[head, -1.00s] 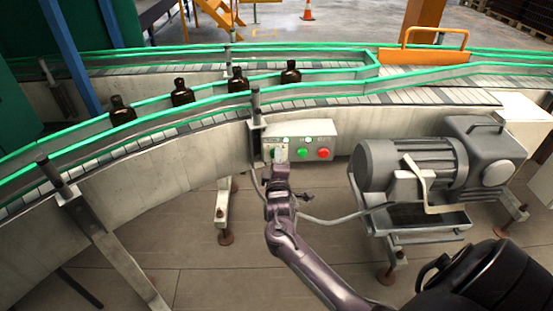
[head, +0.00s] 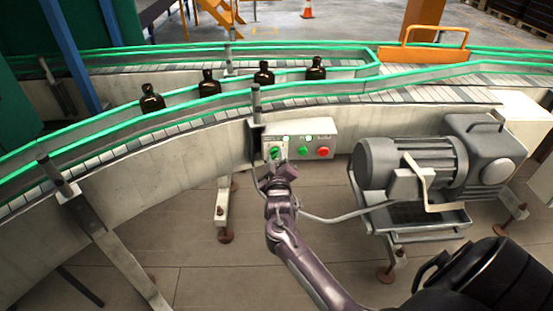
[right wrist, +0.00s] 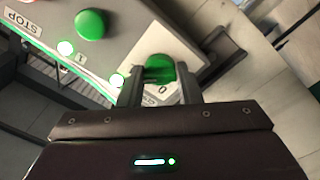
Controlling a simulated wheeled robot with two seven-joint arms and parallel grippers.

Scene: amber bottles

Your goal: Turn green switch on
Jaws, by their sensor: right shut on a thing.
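The green switch (head: 276,153) is a round knob at the left end of the grey control box (head: 331,134). In the right wrist view the green switch (right wrist: 160,67) sits between the two fingers of my right gripper (right wrist: 159,76), which is shut on it. A "0" mark shows beside the knob, and part of the knob is hidden by the fingers. In the head view my right gripper (head: 273,166) is at the box front, twisted to one side. My left gripper is in neither view.
A green button (head: 303,151) and a red button (head: 323,152) sit right of the switch. White-green lamps glow on the panel. A grey motor (head: 410,163) stands to the right. Several amber bottles (head: 208,86) stand on the conveyor (head: 430,95) behind.

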